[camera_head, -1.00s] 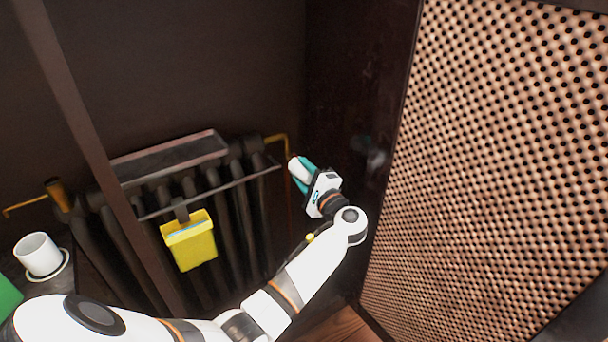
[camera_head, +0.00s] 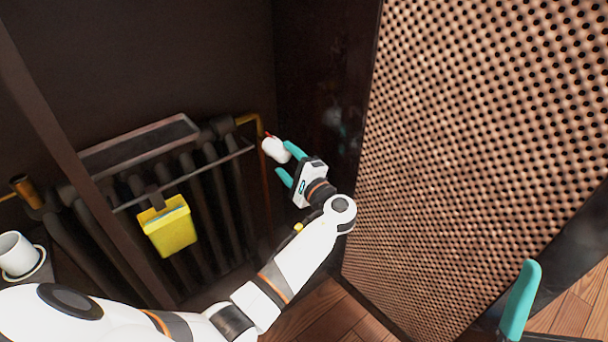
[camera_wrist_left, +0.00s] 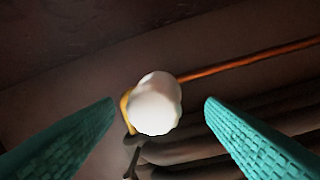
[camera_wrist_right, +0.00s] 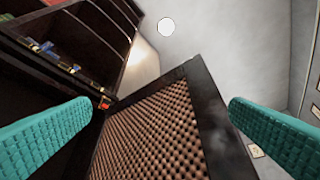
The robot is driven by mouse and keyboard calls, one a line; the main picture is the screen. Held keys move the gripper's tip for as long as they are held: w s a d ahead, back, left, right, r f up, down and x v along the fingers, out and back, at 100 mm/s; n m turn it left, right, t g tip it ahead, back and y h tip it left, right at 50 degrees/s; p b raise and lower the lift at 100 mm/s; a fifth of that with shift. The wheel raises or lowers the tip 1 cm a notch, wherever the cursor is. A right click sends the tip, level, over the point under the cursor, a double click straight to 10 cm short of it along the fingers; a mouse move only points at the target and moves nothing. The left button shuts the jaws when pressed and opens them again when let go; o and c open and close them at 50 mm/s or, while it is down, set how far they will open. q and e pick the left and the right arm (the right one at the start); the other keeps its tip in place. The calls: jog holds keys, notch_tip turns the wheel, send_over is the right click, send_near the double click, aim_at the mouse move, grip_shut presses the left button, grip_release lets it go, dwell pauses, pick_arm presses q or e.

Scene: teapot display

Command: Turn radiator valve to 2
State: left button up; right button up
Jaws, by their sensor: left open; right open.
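The white radiator valve knob (camera_head: 275,149) sits at the right end of the dark radiator (camera_head: 213,195), by a brass pipe. A small red mark shows at its upper left. My left gripper (camera_head: 283,163) is open just right of the knob and apart from it. In the left wrist view the knob (camera_wrist_left: 155,104) lies between and beyond the two spread teal fingers. Its number marks cannot be read. My right gripper (camera_wrist_right: 160,112) is open and empty; in the head view only one teal finger shows at the lower right.
A yellow container (camera_head: 168,228) hangs on the radiator's front rail. A white cup (camera_head: 17,254) stands on a saucer at the far left. A perforated panel (camera_head: 470,130) fills the right side, close to my left arm. Wooden floor (camera_head: 310,318) shows below.

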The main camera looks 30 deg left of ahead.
pick_arm(q)
jog(key=p+v, duration=0.1)
jog(key=v, duration=0.7)
pick_arm(e)
jog(key=w+f+g+h, duration=0.1)
jog(key=w+f+g, duration=0.3)
jog(key=w, duration=0.1)
jog(key=shift+a+h, duration=0.3)
jog(key=shift+h, duration=0.1)
pick_arm(q)
jog(key=shift+a+f, duration=0.1)
